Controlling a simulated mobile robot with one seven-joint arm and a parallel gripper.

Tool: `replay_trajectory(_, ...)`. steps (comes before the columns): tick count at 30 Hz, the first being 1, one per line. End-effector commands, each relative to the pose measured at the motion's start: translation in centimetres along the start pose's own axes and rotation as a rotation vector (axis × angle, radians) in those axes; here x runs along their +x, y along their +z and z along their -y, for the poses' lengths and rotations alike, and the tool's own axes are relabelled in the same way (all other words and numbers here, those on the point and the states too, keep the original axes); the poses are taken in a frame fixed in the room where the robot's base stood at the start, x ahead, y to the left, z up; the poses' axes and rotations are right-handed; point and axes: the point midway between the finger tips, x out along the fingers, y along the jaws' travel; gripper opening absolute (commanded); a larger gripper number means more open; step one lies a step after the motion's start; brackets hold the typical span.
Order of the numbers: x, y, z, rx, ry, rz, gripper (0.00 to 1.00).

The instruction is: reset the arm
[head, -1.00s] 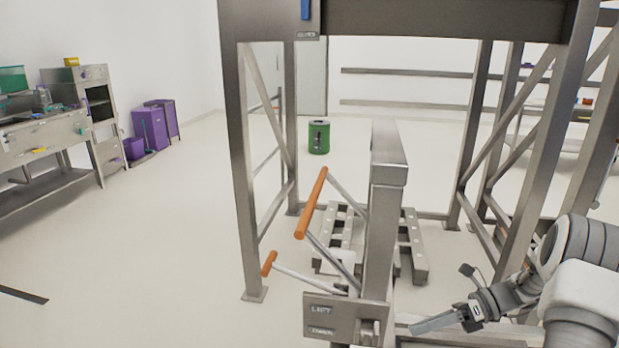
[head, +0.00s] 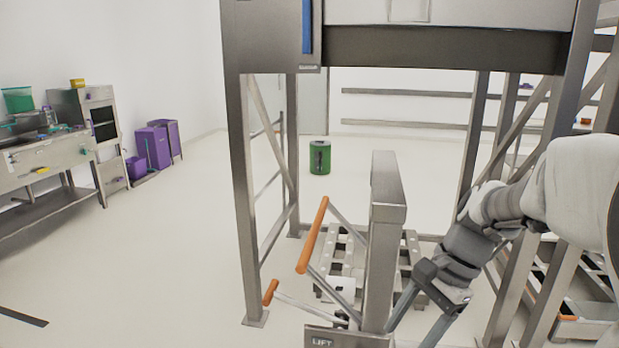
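My arm reaches in from the right side of the head view. My gripper (head: 418,322) is at its lower end, just right of the grey lift post (head: 385,240). Its two grey fingers point down and left and stand apart, with nothing seen between them. The fingertips lie near the bottom edge of the picture. I cannot tell whether a finger touches the post.
The lift has levers with orange handles (head: 313,235) left of the post and a "LIFT" plate (head: 322,342) at the bottom. A steel frame (head: 245,200) surrounds it. A green bin (head: 319,156) stands behind. Open floor (head: 150,250) lies left.

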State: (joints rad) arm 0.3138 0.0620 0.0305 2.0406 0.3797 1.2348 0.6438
Motion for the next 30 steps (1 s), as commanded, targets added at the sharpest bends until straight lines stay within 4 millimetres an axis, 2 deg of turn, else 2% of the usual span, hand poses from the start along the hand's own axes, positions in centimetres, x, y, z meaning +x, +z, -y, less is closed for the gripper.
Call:
replay_trajectory(3, -1.7, 2.1, -0.9, -0.151, -0.004, -0.093, 0.66)
replay_trajectory(15, -5.5, 7.2, -4.6, -0.658, 0.007, -0.396, 0.66)
replay_trajectory(24, -7.5, 9.6, -7.1, -1.005, 0.034, -0.613, 0.66)
replay_trajectory(30, -8.0, 10.1, -7.9, -1.125, 0.048, -0.692, 0.66)
